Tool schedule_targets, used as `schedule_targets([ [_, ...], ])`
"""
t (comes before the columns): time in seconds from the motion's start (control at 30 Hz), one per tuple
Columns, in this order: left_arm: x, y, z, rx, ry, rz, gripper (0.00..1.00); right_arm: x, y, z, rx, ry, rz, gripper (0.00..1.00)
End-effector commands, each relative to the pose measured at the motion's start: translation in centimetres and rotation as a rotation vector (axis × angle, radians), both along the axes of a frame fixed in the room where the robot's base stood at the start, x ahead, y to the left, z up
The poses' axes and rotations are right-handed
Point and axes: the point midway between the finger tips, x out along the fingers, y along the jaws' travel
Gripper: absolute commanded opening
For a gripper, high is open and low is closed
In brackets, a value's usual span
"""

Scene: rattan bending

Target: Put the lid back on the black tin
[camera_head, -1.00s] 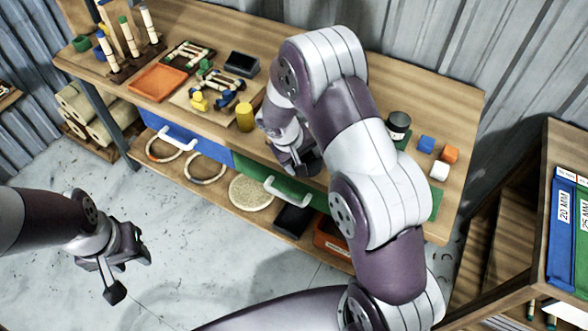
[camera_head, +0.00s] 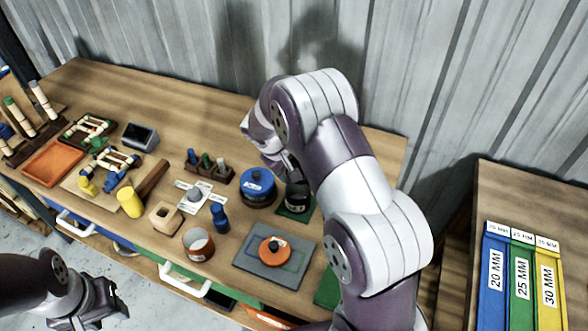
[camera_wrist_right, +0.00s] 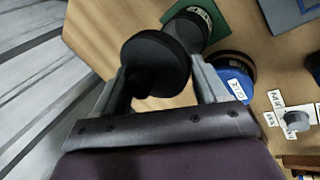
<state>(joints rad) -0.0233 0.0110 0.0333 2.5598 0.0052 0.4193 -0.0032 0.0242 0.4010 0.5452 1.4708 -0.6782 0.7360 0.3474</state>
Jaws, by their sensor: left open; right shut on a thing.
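The black tin (camera_head: 297,196) stands on a small green mat (camera_head: 287,213) toward the back right of the workbench. It also shows in the right wrist view (camera_wrist_right: 190,28), partly covered by the lid in front of it. My right gripper (camera_wrist_right: 160,82) is shut on a round black lid (camera_wrist_right: 158,55), which is above the bench and looks apart from the tin. In the head view my right arm hides the lid and most of that gripper, which is close behind the tin. My left gripper (camera_head: 92,308) is open and empty at the lower left, off the bench front.
A blue lidded tin (camera_head: 257,188) stands just left of the black tin. An orange-red tin (camera_head: 198,245), a grey mat (camera_head: 262,265) with an orange lid (camera_head: 274,250), a blue peg (camera_head: 219,217) and a wooden block (camera_head: 165,217) are nearer the front. The bench's back strip is clear.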

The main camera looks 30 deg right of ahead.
Motion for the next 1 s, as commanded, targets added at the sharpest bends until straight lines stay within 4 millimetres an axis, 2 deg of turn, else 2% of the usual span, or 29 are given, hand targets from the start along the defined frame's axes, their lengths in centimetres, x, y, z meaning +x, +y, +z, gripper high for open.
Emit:
schedule_targets([
  [0.17, 0.0, 0.0, -0.8, 0.000, 0.000, 0.000, 0.43, 0.0, 0.0, -1.1, 0.000, 0.000, 0.000, 0.33],
  [0.6, 0.0, 0.0, -4.7, 0.000, 0.000, 0.000, 0.43, 0.0, 0.0, -6.2, 0.000, 0.000, -0.001, 0.33],
  [1.0, 0.0, 0.0, -4.8, 0.000, 0.000, 0.000, 0.43, 0.0, 0.0, -6.3, 0.000, 0.000, 0.000, 0.33],
])
